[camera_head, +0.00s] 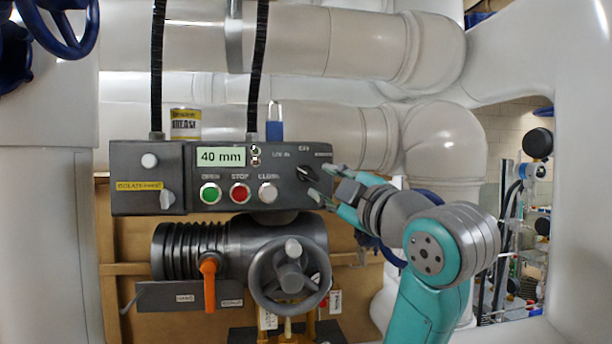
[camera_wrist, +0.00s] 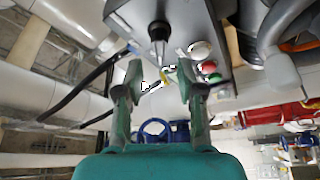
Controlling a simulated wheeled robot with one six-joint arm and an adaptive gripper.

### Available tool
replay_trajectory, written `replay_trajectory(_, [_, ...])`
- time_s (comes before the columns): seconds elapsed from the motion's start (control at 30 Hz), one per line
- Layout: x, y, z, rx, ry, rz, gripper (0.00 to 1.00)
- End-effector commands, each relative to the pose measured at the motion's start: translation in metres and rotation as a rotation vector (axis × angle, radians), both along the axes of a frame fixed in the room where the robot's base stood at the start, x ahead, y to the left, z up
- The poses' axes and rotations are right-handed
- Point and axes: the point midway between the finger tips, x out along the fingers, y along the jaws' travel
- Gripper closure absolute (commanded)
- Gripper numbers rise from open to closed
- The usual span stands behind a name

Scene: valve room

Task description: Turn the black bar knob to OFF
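The black bar knob (camera_head: 307,174) is on the right end of the grey control panel, below labels that seem to read LOCAL, OFF and REMOTE. The bar looks slanted; which label it points to is too small to tell. My gripper (camera_head: 321,183) is open at the panel's right edge, its fingertips just right of the knob. In the wrist view, the open fingers (camera_wrist: 160,78) stand apart with a clear gap. A black knob with a light tip (camera_wrist: 158,32) shows beyond and between them, apart from both fingers.
The panel carries a green button (camera_head: 210,194), a red button (camera_head: 240,193), a white button (camera_head: 268,192) and a 40 mm display (camera_head: 220,156). A blue padlock (camera_head: 274,128) and grease can (camera_head: 186,123) are above. A handwheel (camera_head: 290,278) and orange lever (camera_head: 208,283) are below.

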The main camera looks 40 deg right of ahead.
Motion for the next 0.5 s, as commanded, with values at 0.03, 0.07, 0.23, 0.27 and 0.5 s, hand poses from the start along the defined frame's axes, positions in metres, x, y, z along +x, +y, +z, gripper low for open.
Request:
replay_trajectory(0.03, [0.01,-0.001,0.001,0.003,0.002,0.003,0.62])
replay_trajectory(0.07, [0.015,-0.003,0.002,0.002,0.003,0.004,0.62])
replay_trajectory(0.23, [0.042,-0.01,0.008,0.002,0.002,0.003,0.62])
replay_trajectory(0.27, [0.046,-0.011,0.008,0.001,0.001,0.002,0.62])
replay_trajectory(0.5, [0.064,-0.016,0.013,0.001,-0.001,0.001,0.62])
